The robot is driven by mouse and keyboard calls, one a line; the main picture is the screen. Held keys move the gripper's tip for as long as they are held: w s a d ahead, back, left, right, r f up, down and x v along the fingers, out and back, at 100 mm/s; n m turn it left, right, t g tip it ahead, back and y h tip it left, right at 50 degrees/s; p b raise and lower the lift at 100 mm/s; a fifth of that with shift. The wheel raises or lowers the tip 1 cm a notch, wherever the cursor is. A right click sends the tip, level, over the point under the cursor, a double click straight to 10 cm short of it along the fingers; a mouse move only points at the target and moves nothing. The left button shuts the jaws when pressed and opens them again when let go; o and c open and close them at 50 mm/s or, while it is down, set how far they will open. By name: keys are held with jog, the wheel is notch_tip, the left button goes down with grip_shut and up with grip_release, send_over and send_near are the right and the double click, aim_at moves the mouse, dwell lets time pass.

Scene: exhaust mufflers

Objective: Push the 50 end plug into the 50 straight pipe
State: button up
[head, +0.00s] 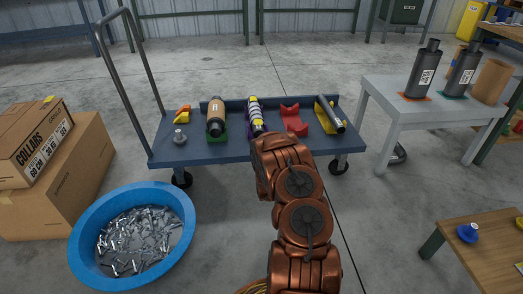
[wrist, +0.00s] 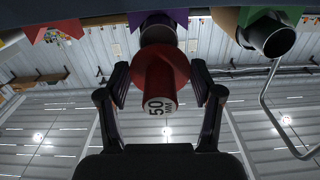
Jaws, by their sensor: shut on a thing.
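The red 50 end plug (wrist: 160,68) is in my gripper (wrist: 160,88) in the wrist view. Its handle, marked "50 MM", points toward the camera and its wide flange faces away. Directly beyond the flange, in line with it, is a dark grey pipe end (wrist: 158,34) in a purple cradle (wrist: 152,19). I cannot tell whether flange and pipe touch, or whether any of the plug is inside.
The blue cart (head: 215,151) also carries a tan-wrapped pipe (head: 216,115), an empty red cradle (head: 294,121), a slim grey pipe (head: 330,114) and a small grey plug (head: 179,136). A blue tub (head: 83,238) stands front left. A white table (head: 385,100) stands right.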

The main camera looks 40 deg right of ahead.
jog(key=shift+d, duration=0.2)
dwell(0.4)
jog(key=shift+b+x, duration=1.5)
jog(key=shift+x, duration=1.25)
jog(key=shift+p, duration=0.65)
jog(key=shift+w+d, duration=0.15)
jog(key=shift+w, duration=0.2)
dwell(0.6)
jog(key=o, duration=1.2)
jog(key=shift+o, duration=0.2)
jog(key=v, duration=1.2)
